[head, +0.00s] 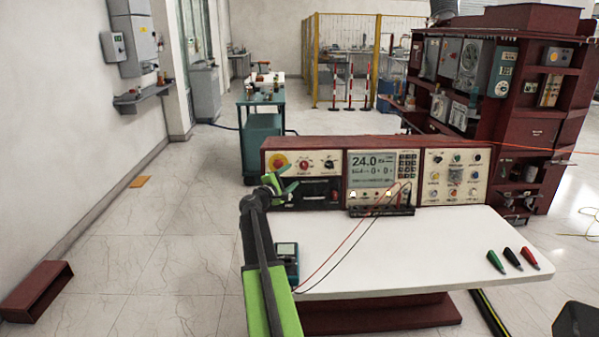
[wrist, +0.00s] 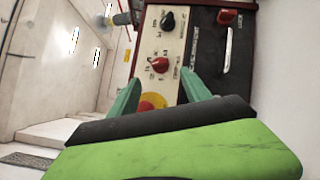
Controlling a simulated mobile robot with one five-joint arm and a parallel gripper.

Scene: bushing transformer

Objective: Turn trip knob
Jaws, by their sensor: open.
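The control console (head: 380,142) stands at the back of a white bench. Its left panel has a red knob (head: 303,165), a black knob (head: 328,165) and a red button on a yellow disc (head: 277,163). The labels are too small to read, so I cannot tell which is the trip knob. My gripper (head: 283,182) is open and empty in front of this panel's left side. In the wrist view, the red knob (wrist: 160,64) lies ahead, between and beyond the open green fingers (wrist: 161,80). The yellow disc (wrist: 150,103) is partly hidden behind the gripper.
A dark panel (wrist: 208,50) with a pale handle and another red knob (wrist: 227,17) adjoins the knobs. A teal meter (head: 287,258) with red and black leads lies on the bench (head: 400,250). Several coloured clips, including a red one (head: 529,257), lie at right.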

